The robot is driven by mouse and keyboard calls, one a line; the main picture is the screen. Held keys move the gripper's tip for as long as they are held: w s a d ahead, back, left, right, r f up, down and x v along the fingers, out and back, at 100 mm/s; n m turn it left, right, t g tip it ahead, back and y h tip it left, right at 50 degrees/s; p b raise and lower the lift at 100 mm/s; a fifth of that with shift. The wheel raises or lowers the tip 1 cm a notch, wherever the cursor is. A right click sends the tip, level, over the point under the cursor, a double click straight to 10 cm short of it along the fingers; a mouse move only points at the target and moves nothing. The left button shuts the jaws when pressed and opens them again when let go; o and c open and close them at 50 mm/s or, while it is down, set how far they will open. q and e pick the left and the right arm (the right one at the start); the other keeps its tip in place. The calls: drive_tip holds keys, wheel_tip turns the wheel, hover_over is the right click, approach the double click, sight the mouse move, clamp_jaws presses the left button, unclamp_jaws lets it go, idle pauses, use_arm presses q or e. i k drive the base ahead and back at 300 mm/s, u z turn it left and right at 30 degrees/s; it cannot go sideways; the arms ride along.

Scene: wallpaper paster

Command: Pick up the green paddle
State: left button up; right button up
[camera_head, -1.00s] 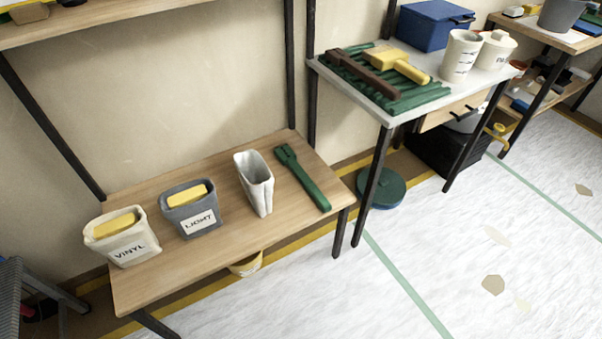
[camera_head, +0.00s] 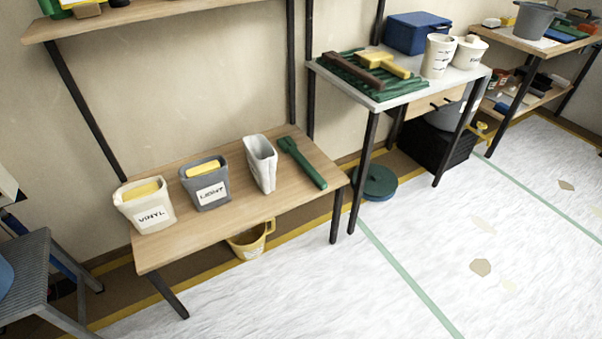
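The green paddle (camera_head: 304,164) lies flat on the low wooden bench (camera_head: 238,206), near its right end. Its wider head points to the back and its handle points to the front right. A white open container (camera_head: 262,165) stands just left of it, apart from it. Neither of my grippers shows in the head view.
A grey tub marked LIGHT (camera_head: 207,184) and a cream tub marked VINYL (camera_head: 146,206) stand further left on the bench. A grey-topped table (camera_head: 440,87) stands to the right. A grey step stool (camera_head: 28,270) is at lower left. White floor (camera_head: 290,300) lies clear in front.

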sight(287, 144)
drive_tip(key=z, duration=0.75)
drive_tip(key=i, duration=1.05)
drive_tip(key=u, duration=0.35)
